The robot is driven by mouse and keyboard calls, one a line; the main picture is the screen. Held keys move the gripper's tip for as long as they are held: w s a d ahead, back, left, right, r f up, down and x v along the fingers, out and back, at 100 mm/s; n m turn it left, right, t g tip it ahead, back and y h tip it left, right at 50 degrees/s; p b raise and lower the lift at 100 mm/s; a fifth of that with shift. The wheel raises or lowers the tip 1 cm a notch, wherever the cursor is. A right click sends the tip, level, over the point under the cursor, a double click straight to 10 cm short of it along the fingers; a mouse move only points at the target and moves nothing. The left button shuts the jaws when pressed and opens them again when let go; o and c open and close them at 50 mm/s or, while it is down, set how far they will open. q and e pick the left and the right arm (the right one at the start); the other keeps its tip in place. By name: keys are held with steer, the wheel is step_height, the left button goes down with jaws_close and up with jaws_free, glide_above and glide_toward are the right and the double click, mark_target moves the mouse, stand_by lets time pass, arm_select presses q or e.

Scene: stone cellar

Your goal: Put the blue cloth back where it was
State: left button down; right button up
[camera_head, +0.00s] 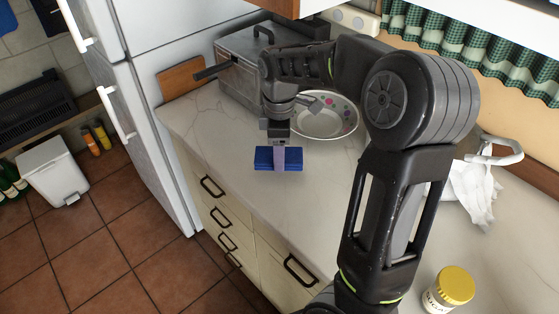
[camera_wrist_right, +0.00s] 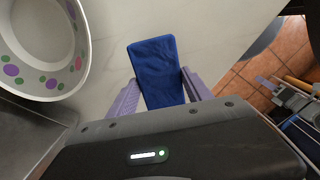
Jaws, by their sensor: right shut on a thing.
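The blue cloth (camera_head: 262,158) is a small folded dark-blue pad in the head view. It hangs between the fingers of my right gripper (camera_head: 280,156), above or at the pale stone counter (camera_head: 190,118) near its front edge. I cannot tell whether it touches the counter. In the right wrist view the cloth (camera_wrist_right: 157,70) lies lengthwise between the two lilac fingers of my right gripper (camera_wrist_right: 160,92), which is shut on it. My left gripper is in neither view.
A white dish with coloured dots (camera_head: 322,122) stands just behind the cloth. A metal box (camera_head: 237,72) and wooden board (camera_head: 181,79) are at the back left. A yellow-lidded jar (camera_head: 452,287) and a white towel (camera_head: 474,195) are at the right. Counter left of the cloth is clear.

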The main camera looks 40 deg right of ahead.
steer(key=shift+f, duration=1.85)
steer(key=shift+f, duration=0.25)
steer(key=o, duration=1.3)
steer(key=shift+r, duration=0.1)
steer(key=shift+r, duration=0.1)
step_height(320, 180, up, 12)
steer(key=shift+r+b, duration=0.1)
steer(key=shift+b, duration=0.3)
